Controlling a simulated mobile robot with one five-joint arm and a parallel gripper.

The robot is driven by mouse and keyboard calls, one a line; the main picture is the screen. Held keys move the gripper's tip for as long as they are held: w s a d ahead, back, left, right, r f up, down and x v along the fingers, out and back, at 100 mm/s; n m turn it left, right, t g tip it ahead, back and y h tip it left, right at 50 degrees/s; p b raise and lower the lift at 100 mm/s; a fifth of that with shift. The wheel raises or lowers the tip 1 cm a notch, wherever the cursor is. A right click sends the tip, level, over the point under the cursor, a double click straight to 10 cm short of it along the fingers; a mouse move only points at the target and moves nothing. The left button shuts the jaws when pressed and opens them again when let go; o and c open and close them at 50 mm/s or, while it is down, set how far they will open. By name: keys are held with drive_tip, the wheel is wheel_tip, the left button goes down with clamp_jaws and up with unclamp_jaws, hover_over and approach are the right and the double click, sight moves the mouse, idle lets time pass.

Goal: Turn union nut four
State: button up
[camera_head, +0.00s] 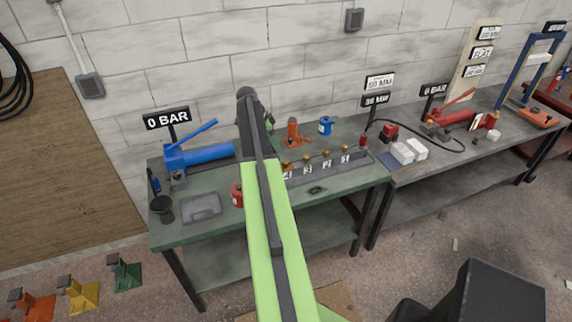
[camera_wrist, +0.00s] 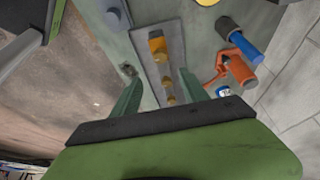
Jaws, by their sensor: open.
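A grey rail (camera_head: 364,166) on the green bench carries several brass union nuts in a row, with small white number tags in front. The rightmost nut (camera_head: 345,148) has a tag (camera_head: 346,159) that looks like a 4, but the digits are small. The wrist view shows the rail (camera_wrist: 146,62) with a nearer brass fitting (camera_wrist: 171,99) and a larger orange-yellow one (camera_wrist: 157,47); their numbers cannot be read there. My gripper (camera_wrist: 160,76) is open and empty, its green fingers either side of the row in the picture, with no contact visible. My arm hides part of the rail's left end in the head view.
A blue pump (camera_head: 200,155) and grey tray (camera_head: 201,206) are on the bench's left. Bench surface before the rail is mostly clear.

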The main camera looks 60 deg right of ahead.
sight(286, 162)
drive_tip(key=b+x, duration=1)
drive_tip(key=x, duration=0.3)
drive_tip(key=shift+w+f+b, duration=0.1)
drive_tip(key=shift+b, duration=0.2)
